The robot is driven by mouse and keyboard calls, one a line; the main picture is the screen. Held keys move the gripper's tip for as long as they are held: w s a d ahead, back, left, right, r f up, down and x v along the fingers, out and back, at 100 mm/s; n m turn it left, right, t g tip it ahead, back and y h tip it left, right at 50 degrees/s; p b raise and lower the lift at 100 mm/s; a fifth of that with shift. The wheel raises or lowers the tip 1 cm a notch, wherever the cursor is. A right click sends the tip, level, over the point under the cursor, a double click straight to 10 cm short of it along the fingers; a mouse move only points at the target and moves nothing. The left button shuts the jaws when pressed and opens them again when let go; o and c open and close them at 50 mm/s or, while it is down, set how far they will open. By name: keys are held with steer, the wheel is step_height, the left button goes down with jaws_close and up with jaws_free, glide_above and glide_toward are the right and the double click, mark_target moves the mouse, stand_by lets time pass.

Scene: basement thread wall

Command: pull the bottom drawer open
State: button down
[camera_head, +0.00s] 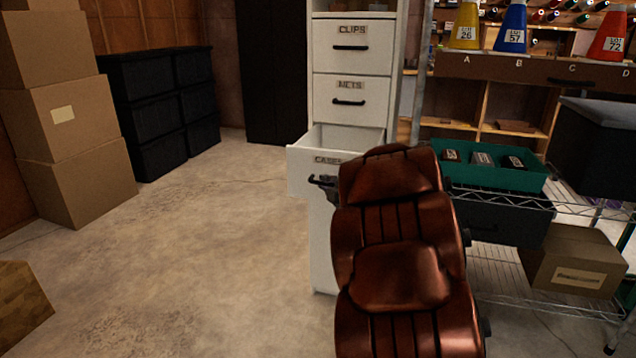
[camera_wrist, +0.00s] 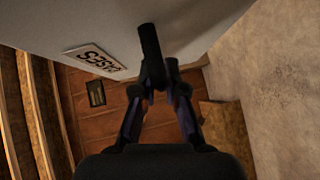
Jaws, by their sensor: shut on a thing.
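The white cabinet (camera_head: 318,245) has a bottom drawer (camera_head: 301,168) with a label that starts "CASE" (camera_head: 326,160). This drawer stands out from the cabinet, and its open top shows. My gripper (camera_head: 328,184) is at the drawer's front, mostly hidden behind my copper-coloured arm. In the wrist view my gripper (camera_wrist: 160,84) is shut on the black bar handle (camera_wrist: 150,45). The drawer front (camera_wrist: 112,24) and its label (camera_wrist: 95,60) lie to the left of the handle there.
The "CLIPS" drawer (camera_head: 353,60) and "NUTS" drawer (camera_head: 353,111) above are shut. Stacked cardboard boxes (camera_head: 75,120) and black bins (camera_head: 160,95) stand at the left. A wire shelf (camera_head: 505,200) with a green tray (camera_head: 525,181) is at the right. The concrete floor (camera_head: 200,230) in front is mostly clear.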

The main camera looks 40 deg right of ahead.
steer(key=shift+s+a, duration=0.1)
steer(key=shift+a, duration=0.1)
steer(key=c, duration=1.2)
jaws_free()
steer(key=shift+s, duration=0.1)
steer(key=v, duration=1.1)
steer(key=shift+s, duration=0.4)
steer(key=shift+r, duration=0.15)
